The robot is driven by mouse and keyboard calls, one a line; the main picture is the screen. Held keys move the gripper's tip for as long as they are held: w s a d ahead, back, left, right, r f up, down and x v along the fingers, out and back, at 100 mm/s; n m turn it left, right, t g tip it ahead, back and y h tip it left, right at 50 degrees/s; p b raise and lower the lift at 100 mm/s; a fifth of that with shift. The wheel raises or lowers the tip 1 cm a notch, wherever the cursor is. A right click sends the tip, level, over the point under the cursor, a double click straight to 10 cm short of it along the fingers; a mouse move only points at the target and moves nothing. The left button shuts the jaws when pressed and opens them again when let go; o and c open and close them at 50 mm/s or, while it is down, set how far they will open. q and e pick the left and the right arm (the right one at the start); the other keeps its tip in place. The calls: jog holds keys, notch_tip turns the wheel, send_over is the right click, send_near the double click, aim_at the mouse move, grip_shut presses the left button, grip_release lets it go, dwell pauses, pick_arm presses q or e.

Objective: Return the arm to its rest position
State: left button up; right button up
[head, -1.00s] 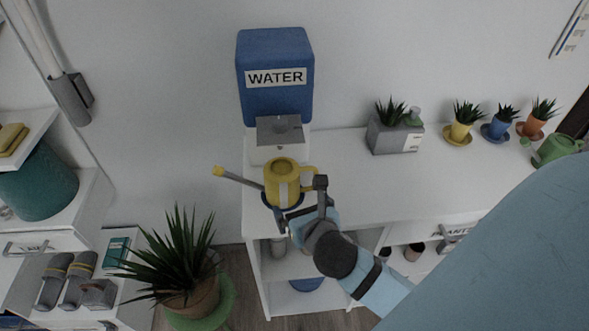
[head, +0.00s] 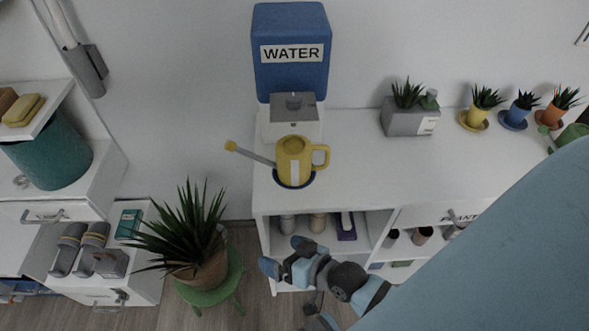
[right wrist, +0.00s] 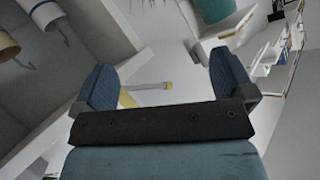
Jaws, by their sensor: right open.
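My right gripper (head: 284,256) is open and empty, low in front of the white shelf desk (head: 365,170), below the desktop's front edge. Its two blue fingers stand wide apart in the right wrist view (right wrist: 167,78), with nothing held between them. The yellow watering can (head: 291,160) stands upright on a dark blue round base (head: 294,185) on the desktop, apart from the gripper. Its yellow-tipped spout also shows in the right wrist view (right wrist: 167,85), beyond the fingers. My left gripper is not in view.
The blue water dispenser (head: 291,85) stands behind the can. Potted plants line the back of the desk. A large plant on a green stool (head: 212,285) stands on the floor to the left of the gripper. Open shelves (head: 352,215) with small items lie just beyond it.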

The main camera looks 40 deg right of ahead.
jog(key=f+n, duration=0.1)
jog(key=s+d+f+n+g+h, duration=0.1)
jog(key=f, duration=0.1)
jog(key=s+f+n+g, duration=0.1)
jog(key=shift+d+f+h, duration=0.2)
jog(key=shift+d+h, duration=0.05)
jog(key=shift+h, duration=0.05)
